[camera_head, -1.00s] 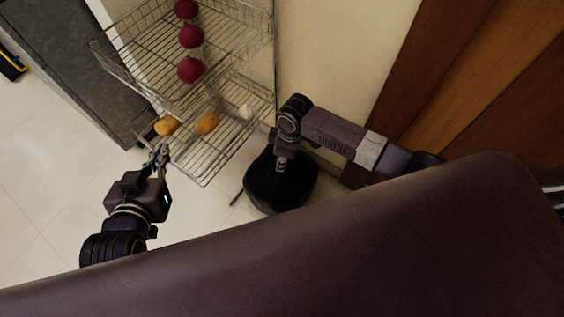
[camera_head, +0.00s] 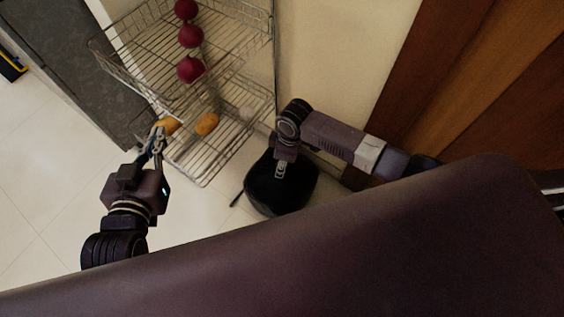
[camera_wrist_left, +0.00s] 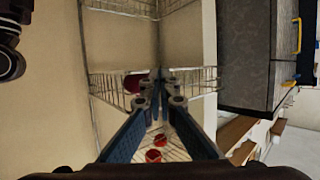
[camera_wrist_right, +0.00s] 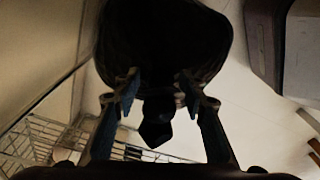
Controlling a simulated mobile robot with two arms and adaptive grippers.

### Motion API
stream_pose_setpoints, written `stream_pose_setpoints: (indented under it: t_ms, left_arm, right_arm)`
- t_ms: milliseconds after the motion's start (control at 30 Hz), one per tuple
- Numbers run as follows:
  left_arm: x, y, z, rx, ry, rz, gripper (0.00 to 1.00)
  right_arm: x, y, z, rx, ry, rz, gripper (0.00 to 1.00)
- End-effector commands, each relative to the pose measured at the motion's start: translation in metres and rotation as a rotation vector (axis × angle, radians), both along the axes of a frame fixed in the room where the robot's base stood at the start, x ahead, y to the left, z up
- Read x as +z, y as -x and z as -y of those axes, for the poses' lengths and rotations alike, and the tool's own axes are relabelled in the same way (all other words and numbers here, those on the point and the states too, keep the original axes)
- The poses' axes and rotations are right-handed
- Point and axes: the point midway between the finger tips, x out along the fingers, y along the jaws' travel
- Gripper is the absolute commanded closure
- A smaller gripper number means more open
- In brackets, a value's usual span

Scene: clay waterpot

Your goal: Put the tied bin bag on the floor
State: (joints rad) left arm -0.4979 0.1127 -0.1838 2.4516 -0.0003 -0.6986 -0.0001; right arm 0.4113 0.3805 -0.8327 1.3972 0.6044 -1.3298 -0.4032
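The tied bin bag (camera_head: 292,192) is a dark, rounded bundle right of the wire rack in the head view. In the right wrist view it fills the top middle, and its knot (camera_wrist_right: 155,132) hangs between the fingers. My right gripper (camera_head: 282,165) is above the bag, with its fingers shut around the bag's neck. Whether the bag's underside touches the floor (camera_head: 205,212) is hidden. My left gripper (camera_head: 159,135) is empty, in front of the rack's lower left corner. Its fingertips come together in the left wrist view (camera_wrist_left: 158,88).
A wire rack (camera_head: 203,184) stands against the wall, with several red round items (camera_head: 190,36) above and yellowish ones (camera_head: 207,124) below. A dark grey cabinet (camera_head: 75,75) is at left, brown wooden panels (camera_head: 470,70) at right. Pale tiled floor is open at lower left.

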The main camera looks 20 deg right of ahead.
Motion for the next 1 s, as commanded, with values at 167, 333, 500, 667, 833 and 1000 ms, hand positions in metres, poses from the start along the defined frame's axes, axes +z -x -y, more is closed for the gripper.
stream_pose_setpoints:
  t_ms: [167,333,500,667,833,1000]
  left_arm:
    - [0.0,0.0,0.0,0.0,0.0,-0.001,1.0]
    - [-0.015,0.008,-0.004,0.004,-0.016,-0.075,1.0]
    - [-0.043,0.029,-0.013,0.015,-0.053,-0.227,1.0]
    - [-0.07,0.056,-0.024,0.027,-0.089,-0.387,1.0]
    - [-0.093,0.089,-0.036,0.039,-0.126,-0.553,1.0]
    - [-0.111,0.126,-0.048,0.051,-0.159,-0.713,1.0]
  right_arm:
    - [0.002,0.0,0.0,0.0,0.0,0.001,0.62]
    - [0.011,0.0,0.001,0.0,0.0,0.001,0.62]
    - [0.027,0.001,0.002,0.0,0.0,0.001,0.62]
    - [0.043,0.002,0.004,0.0,0.0,0.001,0.62]
    - [0.061,0.003,0.006,0.0,0.0,0.001,0.62]
    - [0.078,0.004,0.008,0.0,0.0,0.001,0.62]
